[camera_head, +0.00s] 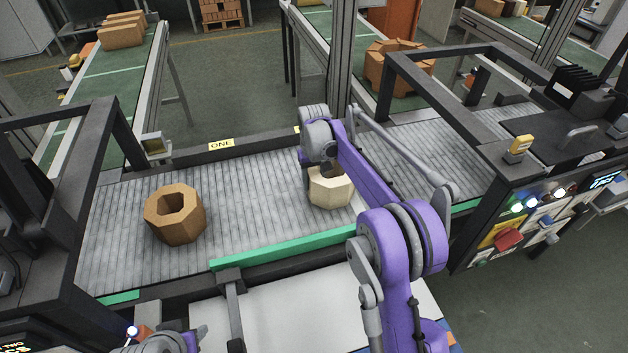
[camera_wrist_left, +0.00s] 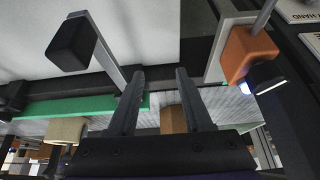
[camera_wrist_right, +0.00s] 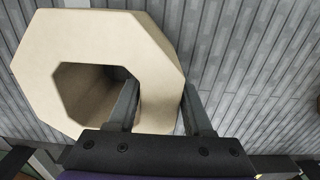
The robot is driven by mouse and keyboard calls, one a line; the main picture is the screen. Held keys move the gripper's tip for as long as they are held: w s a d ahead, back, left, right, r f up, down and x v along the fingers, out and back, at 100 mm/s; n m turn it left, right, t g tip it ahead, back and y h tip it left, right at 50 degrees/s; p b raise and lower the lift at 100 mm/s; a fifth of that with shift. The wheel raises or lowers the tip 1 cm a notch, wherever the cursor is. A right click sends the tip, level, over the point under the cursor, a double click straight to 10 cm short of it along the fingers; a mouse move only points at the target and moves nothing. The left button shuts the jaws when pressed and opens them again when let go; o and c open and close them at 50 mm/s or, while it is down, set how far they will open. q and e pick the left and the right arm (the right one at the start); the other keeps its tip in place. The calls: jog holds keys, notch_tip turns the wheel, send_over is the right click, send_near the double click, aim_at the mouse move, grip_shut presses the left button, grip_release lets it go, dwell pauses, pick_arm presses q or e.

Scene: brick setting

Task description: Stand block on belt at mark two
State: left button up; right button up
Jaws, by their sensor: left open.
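A pale cream octagonal block (camera_head: 330,190) with a central hole is at the belt (camera_head: 255,190), right of the middle in the head view. My right gripper (camera_head: 325,172) is over it from above. In the right wrist view, one finger is in the hole of the cream block (camera_wrist_right: 60,105), the other outside, with its wall filling the gap. I cannot tell whether it is raised. The mark label ONE (camera_head: 221,144) is on the back rail; another yellow label (camera_head: 297,130) is mostly hidden by my right arm. My left gripper (camera_wrist_left: 157,75) is open and empty.
A brown octagonal block (camera_head: 175,214) with a hole stands on the belt at the left. A green strip (camera_head: 285,248) runs along the front edge. Black frames cross the belt at both ends. The belt between the two blocks is clear.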

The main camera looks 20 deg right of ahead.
jog(key=shift+o, duration=1.4)
jog(key=shift+r, duration=0.15)
notch_tip(320, 180, up, 7)
jog(key=shift+r, duration=0.2)
jog(key=shift+s+r, duration=0.25)
jog(key=shift+r, duration=0.05)
jog(key=s+r+t, duration=0.3)
jog(key=s+r, duration=0.1)
jog(key=s, duration=1.2)
jog(key=s+f+t, duration=0.1)
jog(key=s+f, duration=0.3)
jog(key=s, duration=0.5)
jog(key=s+f+t, duration=0.1)
jog(key=s+f, duration=0.3)
jog(key=s, duration=0.5)
jog(key=shift+s+d+f+t, duration=0.2)
jog(key=shift+s+f+t, duration=0.1)
jog(key=shift+f, duration=0.1)
